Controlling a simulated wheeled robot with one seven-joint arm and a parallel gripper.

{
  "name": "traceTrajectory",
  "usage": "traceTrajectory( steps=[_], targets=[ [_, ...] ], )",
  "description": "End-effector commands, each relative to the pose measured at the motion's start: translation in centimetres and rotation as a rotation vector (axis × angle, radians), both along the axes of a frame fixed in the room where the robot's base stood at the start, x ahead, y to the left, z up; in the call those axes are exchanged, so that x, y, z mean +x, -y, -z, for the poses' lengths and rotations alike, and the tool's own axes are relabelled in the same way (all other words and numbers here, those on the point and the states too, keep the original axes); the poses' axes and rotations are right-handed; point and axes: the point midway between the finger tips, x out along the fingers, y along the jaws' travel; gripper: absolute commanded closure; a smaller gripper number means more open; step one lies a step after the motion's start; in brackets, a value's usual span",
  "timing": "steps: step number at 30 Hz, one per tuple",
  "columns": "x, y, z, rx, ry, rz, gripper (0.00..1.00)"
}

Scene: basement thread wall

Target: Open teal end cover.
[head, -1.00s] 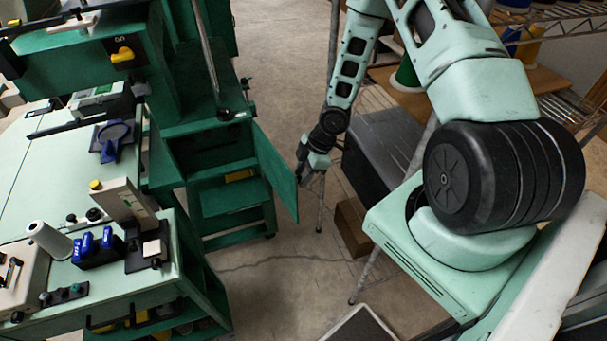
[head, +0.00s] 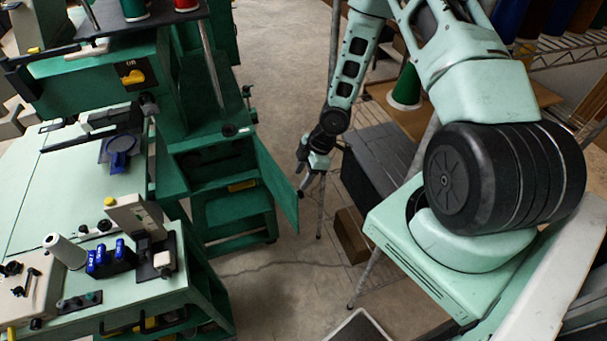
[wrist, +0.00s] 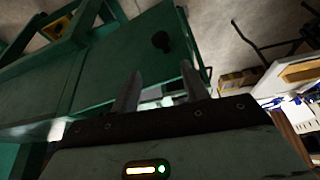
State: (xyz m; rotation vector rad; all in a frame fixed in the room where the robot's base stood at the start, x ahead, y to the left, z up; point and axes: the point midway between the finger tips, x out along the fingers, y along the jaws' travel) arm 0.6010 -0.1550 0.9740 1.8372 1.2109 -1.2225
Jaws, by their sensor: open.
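The teal end cover (head: 278,185) is a flat green panel on the end of the green machine. In the head view it stands swung out from the machine, with the dark inside of the housing (head: 213,160) showing behind it. My gripper (head: 301,192) is at the panel's free right edge; I cannot tell whether it touches. In the wrist view a green panel, apparently the cover (wrist: 120,62), carries a black knob (wrist: 161,41). The fingers of my gripper (wrist: 159,88) are spread with nothing between them, short of the knob in the picture.
A pale-topped workbench (head: 75,290) with a white spool and blue parts stands at the left. A wire shelf with a black box (head: 375,165) and a cardboard box (head: 350,235) lies right of my gripper.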

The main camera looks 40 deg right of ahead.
Motion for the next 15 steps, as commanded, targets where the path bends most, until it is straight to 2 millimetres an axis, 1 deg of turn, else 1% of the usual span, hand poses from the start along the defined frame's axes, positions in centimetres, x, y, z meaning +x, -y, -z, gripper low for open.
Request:
traceTrajectory(
  steps=[1, 6, 9, 15],
  targets=[
    [0.0, 0.0, -1.6, 0.000, 0.001, 0.000, 0.55],
    [0.1, 0.0, -3.3, 0.001, 0.001, 0.000, 0.55],
    [0.1, 0.0, -3.6, 0.000, 0.002, 0.001, 0.55],
    [0.1, 0.0, -3.5, 0.000, 0.002, 0.002, 0.55]
  ],
)
